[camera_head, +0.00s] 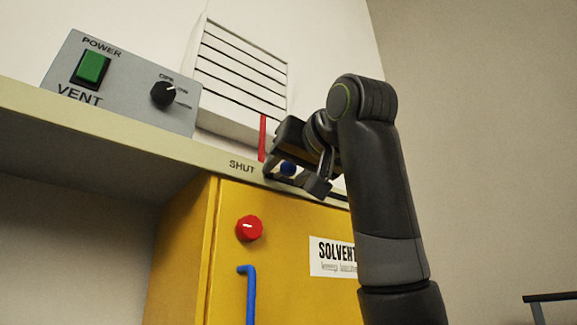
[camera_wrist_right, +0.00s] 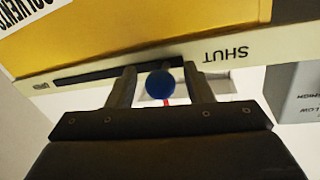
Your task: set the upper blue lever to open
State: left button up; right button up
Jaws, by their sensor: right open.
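The upper blue lever shows as a round blue knob (camera_head: 288,169) at the slot in the shelf's front edge, near the SHUT label (camera_head: 242,167). My right gripper (camera_head: 294,178) is open at the knob, with one finger on each side. In the right wrist view, the blue knob (camera_wrist_right: 160,84) sits between the open fingers of the right gripper (camera_wrist_right: 160,70), with a visible gap on both sides. There the slot (camera_wrist_right: 100,74) runs from the knob's end by SHUT toward a small label (camera_wrist_right: 41,86) at the other end. My left gripper is out of view.
Below the shelf (camera_head: 110,135) is a yellow solvent cabinet (camera_head: 300,225) with a red knob (camera_head: 249,228) and another blue handle (camera_head: 250,295). A grey vent control box (camera_head: 125,90), a louvred vent (camera_head: 240,65) and an upright red bar (camera_head: 263,138) are above.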

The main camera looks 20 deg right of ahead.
jog(key=shift+s, duration=0.1)
jog(key=shift+c, duration=1.2)
grip_shut()
jog(key=shift+d, duration=0.3)
jog(key=w+d+p, duration=0.1)
jog(key=w+d, duration=0.2)
jog(key=d, duration=0.5)
jog(key=w+d+p, duration=0.2)
jog(key=w+d, duration=0.1)
jog(key=d, duration=0.5)
jog(key=shift+d, duration=0.25)
jog(key=shift+r, duration=0.1)
